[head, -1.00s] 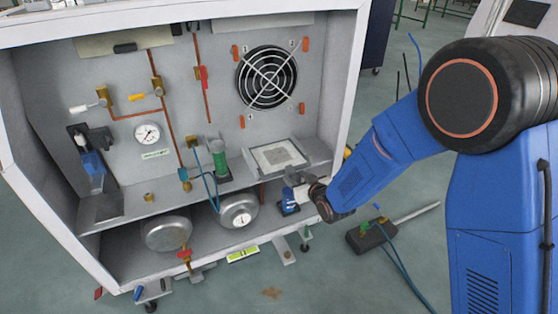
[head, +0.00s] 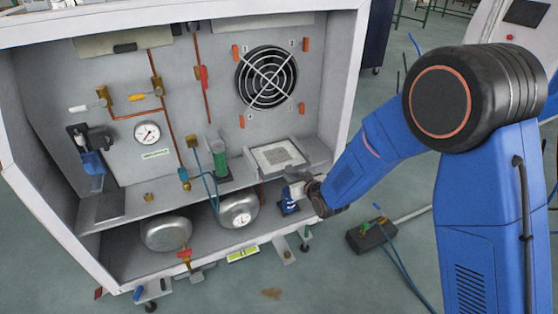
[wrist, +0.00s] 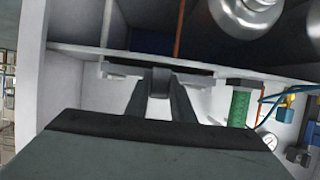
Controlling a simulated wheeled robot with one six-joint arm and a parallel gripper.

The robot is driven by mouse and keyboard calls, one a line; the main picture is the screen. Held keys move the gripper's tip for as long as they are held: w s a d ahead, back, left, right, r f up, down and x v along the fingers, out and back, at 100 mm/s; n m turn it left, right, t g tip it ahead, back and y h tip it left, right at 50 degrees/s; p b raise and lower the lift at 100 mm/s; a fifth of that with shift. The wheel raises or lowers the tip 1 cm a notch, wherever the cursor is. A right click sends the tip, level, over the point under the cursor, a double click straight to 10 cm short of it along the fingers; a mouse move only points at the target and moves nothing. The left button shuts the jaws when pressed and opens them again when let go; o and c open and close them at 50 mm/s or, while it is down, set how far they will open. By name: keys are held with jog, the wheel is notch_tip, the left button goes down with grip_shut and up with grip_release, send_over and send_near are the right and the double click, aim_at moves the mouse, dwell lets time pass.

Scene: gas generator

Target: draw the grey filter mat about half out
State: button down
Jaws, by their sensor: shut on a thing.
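A pale square frame with a grey mat-like patch (head: 277,157) lies flat on the right end of the cabinet shelf. I take it for the filter mat; no clear part of it shows drawn out past the frame. My gripper (head: 297,190) is at the shelf's front edge, just in front of and below this frame. In the wrist view, which is upside down, the fingers of my gripper (wrist: 160,84) are shut on a small dark grey piece at a black slot between pale brackets. Most of what they hold is hidden.
A green cylinder (head: 219,164) stands left of the frame, beside a blue hose. Two round tanks, one of them here (head: 238,210), sit under the shelf. The cabinet's right side wall (head: 350,80) is close to my arm. A black box (head: 369,236) lies on the floor.

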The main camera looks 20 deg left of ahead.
jog(key=s+d, duration=0.7)
jog(key=d, duration=0.1)
dwell(1.0)
jog(key=shift+w, duration=0.1)
jog(key=c, duration=1.4)
grip_release()
jog(key=shift+c, duration=0.2)
